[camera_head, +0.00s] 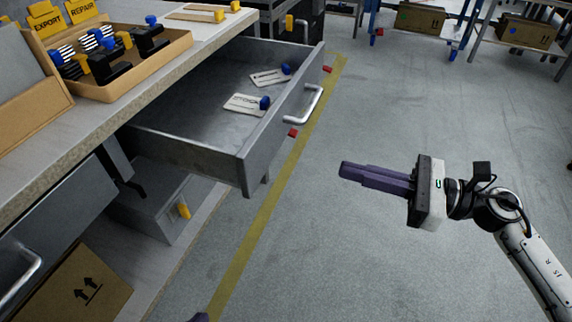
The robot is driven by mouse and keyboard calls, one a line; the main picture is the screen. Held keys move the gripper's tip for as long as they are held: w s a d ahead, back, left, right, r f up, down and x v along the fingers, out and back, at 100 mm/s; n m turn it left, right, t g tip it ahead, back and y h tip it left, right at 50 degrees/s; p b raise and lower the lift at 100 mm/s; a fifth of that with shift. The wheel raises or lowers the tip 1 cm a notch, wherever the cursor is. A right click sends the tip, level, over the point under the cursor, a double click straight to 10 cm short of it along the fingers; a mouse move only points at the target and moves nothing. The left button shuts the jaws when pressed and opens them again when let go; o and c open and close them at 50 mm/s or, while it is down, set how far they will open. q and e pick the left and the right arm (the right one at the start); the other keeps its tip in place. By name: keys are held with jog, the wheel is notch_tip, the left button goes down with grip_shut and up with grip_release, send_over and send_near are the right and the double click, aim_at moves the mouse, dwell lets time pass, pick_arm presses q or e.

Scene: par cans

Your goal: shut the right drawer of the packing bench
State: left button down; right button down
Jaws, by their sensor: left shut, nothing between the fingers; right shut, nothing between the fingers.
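The right drawer (250,155) of the packing bench (150,68) is pulled well out, with its inside in view. Its grey front carries a silver bar handle (316,106) facing the aisle. My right gripper (345,172) is shut and empty, in front of the drawer and to the right of it, clearly apart from the handle. Its purple fingers point left toward the drawer. Only a purple tip of my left gripper (202,317) shows at the bottom edge; the rest is out of frame.
Two labelled cards with blue knobs (247,103) lie in the drawer. A tray of parts (120,75) stands on the bench top. The left drawer (50,230) and a cardboard box (75,285) are at lower left. The floor around my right gripper is clear.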

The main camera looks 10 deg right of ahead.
aim_at(268, 149)
jog(key=x, duration=1.3)
jog(key=shift+w+a, duration=0.2)
jog(key=shift+a, duration=0.05)
